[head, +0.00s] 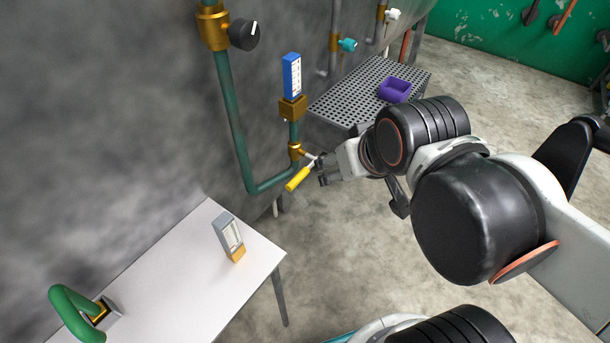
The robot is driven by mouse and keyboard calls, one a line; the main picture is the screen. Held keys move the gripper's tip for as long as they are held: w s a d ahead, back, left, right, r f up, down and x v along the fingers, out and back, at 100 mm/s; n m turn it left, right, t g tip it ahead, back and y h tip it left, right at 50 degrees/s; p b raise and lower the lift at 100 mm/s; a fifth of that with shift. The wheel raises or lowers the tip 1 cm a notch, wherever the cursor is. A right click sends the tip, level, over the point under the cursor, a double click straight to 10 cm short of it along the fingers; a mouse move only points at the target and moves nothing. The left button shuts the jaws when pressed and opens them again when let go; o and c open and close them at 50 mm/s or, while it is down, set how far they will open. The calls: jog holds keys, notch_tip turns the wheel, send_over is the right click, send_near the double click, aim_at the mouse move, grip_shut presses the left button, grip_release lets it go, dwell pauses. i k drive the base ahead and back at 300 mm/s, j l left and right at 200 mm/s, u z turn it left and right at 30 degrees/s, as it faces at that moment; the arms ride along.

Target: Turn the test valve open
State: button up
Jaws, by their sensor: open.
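A brass valve (295,150) sits on the short green pipe below a blue gauge block, near the middle of the head view. Its yellow lever (298,179) sticks out from the valve and slants down to the left. My gripper (319,169) is close to the right of the lever and valve, with its fingers pointing left toward them. The gripper is open. Whether a finger touches the lever cannot be told. No label marks which valve is the test valve.
The blue gauge block (292,76) stands above the valve. A black knob (244,34) is on the upper left pipe. A perforated grey shelf (350,98) carries a purple container (395,89).

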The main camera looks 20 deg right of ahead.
aim_at(305, 170)
jog(key=i+l+u, duration=0.1)
jog(key=l+u, duration=0.3)
jog(key=l, duration=0.15)
jog(key=l+u, duration=0.4)
jog(key=l, duration=0.15)
jog(key=l+u, duration=0.4)
jog(key=l, duration=0.15)
jog(key=k, duration=0.05)
